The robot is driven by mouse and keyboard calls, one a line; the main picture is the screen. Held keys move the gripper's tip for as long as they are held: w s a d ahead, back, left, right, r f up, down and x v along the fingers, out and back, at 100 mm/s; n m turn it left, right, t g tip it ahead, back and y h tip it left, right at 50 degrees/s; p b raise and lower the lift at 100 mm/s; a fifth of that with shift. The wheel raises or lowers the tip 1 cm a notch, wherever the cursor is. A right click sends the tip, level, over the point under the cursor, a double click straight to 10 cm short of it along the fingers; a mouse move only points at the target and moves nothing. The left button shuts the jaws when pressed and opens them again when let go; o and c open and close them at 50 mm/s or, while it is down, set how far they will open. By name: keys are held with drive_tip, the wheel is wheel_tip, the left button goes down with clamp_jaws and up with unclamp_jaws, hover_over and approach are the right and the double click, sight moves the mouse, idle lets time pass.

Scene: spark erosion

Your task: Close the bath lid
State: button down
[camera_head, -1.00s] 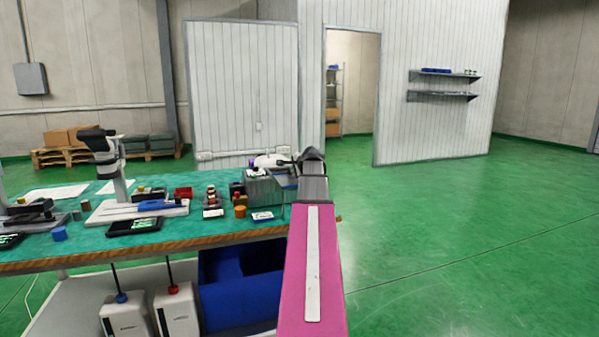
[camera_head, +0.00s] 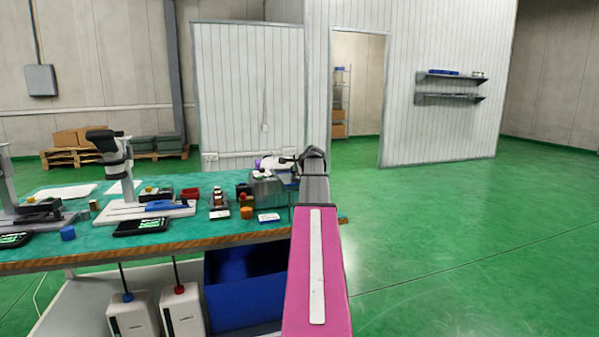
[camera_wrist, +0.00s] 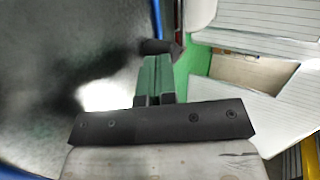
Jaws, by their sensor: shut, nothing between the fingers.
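A grey metal box (camera_head: 268,191), which looks like the bath, stands at the right end of the green-topped bench. My arm partly covers its right side, and I cannot make out its lid or the lid's angle in the head view. My gripper (camera_head: 312,154) is a dark shape at the far end of my pink arm, beside the box's right end. In the wrist view my gripper (camera_wrist: 153,90) has its green fingers together with nothing between them. A large, blurred grey surface with blue edges (camera_wrist: 60,60) fills the left; I cannot tell whether it is the lid or whether the fingers touch it.
A blue bin (camera_head: 240,300) and white canisters (camera_head: 182,310) are below. Green floor (camera_head: 450,230) is clear to the right.

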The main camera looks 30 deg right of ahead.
drive_tip(key=w+d, duration=0.3)
drive_tip(key=w, duration=0.9)
drive_tip(key=shift+w, duration=0.15)
drive_tip(key=v, duration=0.4)
drive_tip(key=f+v, duration=0.1)
drive_tip(key=v, duration=0.3)
drive_tip(key=s+f+v, duration=0.1)
drive_tip(key=v, duration=0.4)
drive_tip(key=shift+s+a, duration=0.1)
drive_tip(key=shift+s, duration=0.05)
drive_tip(key=shift+s+r, duration=0.3)
drive_tip(key=shift+s, duration=0.1)
